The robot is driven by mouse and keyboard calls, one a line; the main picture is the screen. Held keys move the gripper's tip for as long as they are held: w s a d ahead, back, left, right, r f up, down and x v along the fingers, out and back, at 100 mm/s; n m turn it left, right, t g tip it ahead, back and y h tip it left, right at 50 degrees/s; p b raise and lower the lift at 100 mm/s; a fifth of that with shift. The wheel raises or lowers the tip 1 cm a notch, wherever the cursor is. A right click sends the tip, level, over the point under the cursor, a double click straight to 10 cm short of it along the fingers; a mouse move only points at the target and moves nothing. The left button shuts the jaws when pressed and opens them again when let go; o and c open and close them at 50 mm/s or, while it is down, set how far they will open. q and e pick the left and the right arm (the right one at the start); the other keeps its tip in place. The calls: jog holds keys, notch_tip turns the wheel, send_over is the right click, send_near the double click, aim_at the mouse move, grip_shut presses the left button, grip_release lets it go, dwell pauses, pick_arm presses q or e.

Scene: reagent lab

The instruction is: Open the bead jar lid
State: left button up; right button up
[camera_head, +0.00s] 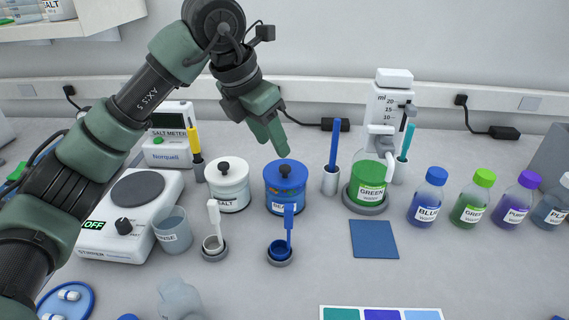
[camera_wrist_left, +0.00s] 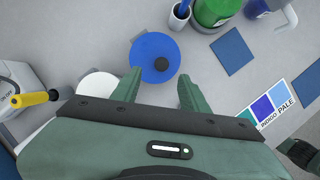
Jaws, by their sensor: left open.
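The bead jar (camera_head: 285,190) is a blue jar with a label partly hidden by a blue scoop handle. Its blue lid (camera_head: 286,172) is on and has a dark round knob. In the left wrist view the lid (camera_wrist_left: 146,54) and knob lie just beyond the fingertips, between their lines. My left gripper (camera_head: 275,142) is above the jar, pointing down, open and empty. Its two spread fingers show in the left wrist view (camera_wrist_left: 158,82). They look apart from the knob.
A white salt jar (camera_head: 228,196) with a dark knob stands close left of the bead jar. A blue scoop in a small cup (camera_head: 280,250) stands in front. A holder with a blue pen (camera_head: 332,180) and a green-filled dispenser (camera_head: 368,185) stand to the right.

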aim_at(285, 167)
pick_arm(q)
jog(key=x, duration=0.7)
jog(key=shift+s+d+p, duration=0.1)
jog(key=shift+p, duration=0.25)
jog(key=shift+r, duration=0.1)
grip_shut()
dwell(0.9)
